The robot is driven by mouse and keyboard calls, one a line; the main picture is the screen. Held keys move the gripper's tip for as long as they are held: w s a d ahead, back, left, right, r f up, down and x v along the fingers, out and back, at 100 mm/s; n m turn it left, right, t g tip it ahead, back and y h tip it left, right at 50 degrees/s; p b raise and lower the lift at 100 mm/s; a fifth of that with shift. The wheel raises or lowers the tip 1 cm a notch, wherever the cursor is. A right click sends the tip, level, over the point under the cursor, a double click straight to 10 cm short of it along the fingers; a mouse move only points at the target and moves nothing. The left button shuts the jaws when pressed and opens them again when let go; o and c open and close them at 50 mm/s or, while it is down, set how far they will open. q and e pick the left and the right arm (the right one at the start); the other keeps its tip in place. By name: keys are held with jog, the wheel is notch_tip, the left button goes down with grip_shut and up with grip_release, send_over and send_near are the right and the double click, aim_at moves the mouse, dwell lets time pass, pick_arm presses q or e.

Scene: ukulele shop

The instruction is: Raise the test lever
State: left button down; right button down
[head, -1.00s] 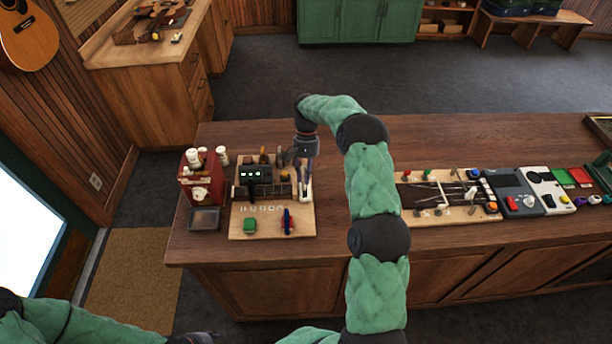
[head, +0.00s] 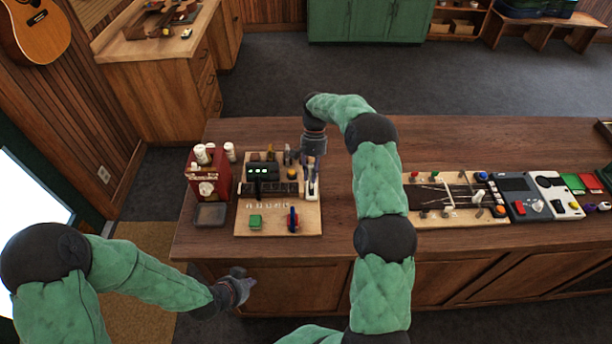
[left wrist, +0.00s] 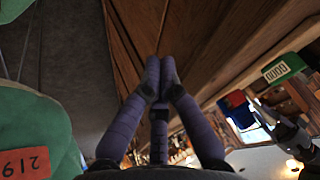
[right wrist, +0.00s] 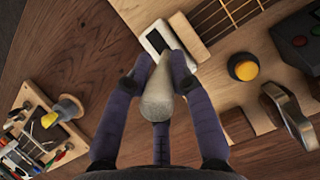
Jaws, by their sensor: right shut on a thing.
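The test lever (right wrist: 158,101) shows in the right wrist view as a pale tapered handle beside a white plate with a dark slot (right wrist: 157,42). In the head view that plate (head: 312,191) is at the right side of a light wooden board. My right gripper (right wrist: 161,66) is shut around the handle; it comes down from above in the head view (head: 314,163). The fingers partly hide the lever, and its exact angle is hard to tell. My left gripper (left wrist: 159,73) is shut and empty, low in front of the counter in the head view (head: 243,285).
The wooden board (head: 273,222) carries a black box with green lights (head: 262,171), a green block (head: 255,221) and a red-and-blue piece (head: 293,219). A red machine (head: 207,181) stands at its left. Another board (head: 455,214) lies to the right. Counter between is clear.

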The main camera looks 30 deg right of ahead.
pick_arm(q)
jog(key=w+d+r+m, duration=0.1)
jog(key=d+r+m, duration=0.1)
jog(key=d, duration=0.1)
jog(key=w+d+r+m+t+h, duration=0.1)
jog(key=d+r+m, duration=0.2)
jog(key=d, duration=0.1)
jog(key=w+d+r+m+h, duration=0.1)
jog(key=w+d+r+m, duration=0.1)
jog(key=d+r+m, duration=0.1)
jog(key=shift+d+r+t, duration=0.25)
jog(key=shift+d+t, duration=0.1)
jog(key=shift+t, duration=0.05)
pick_arm(e)
jog(key=shift+w+a+r, duration=0.15)
jog(key=shift+a, duration=0.05)
pick_arm(q)
jog(key=w+d+r+m+t+h, duration=0.1)
jog(key=w+d+r+m+h, duration=0.3)
jog(key=d+r, duration=0.55)
jog(key=y, duration=0.1)
send_near(310, 172)
jog(key=x, duration=0.5)
jog(key=shift+s+d+f, duration=0.1)
jog(key=shift+f, duration=0.35)
jog(key=shift+w+d+f, duration=0.1)
jog(key=shift+w+d, duration=0.3)
jog(key=shift+d, duration=0.2)
